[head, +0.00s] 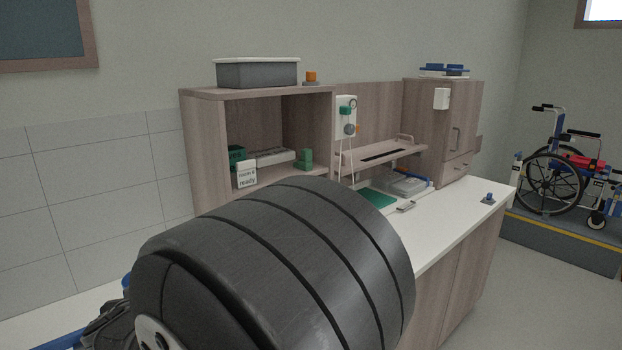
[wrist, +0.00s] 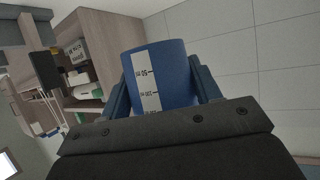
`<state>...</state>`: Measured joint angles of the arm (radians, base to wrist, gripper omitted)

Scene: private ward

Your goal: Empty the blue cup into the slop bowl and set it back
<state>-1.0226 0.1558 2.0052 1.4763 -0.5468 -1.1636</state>
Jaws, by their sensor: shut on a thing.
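The blue cup (wrist: 172,62) shows in the wrist view, with a white strip of printed measuring marks on its side. My gripper (wrist: 163,88) is shut on it, with one blue finger on each side of the cup. The room looks turned in this view, so I cannot tell how far the cup is tilted. Its inside and contents do not show. I cannot make out the slop bowl in either view.
A wooden shelf unit (head: 188,130) with a grey bin (head: 258,74) on top stands on the white counter (head: 460,222). A green mat (head: 378,199), a clear tray (head: 405,185) and a cabinet (head: 430,120) are farther right. A wheelchair (head: 548,180) is at the far right.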

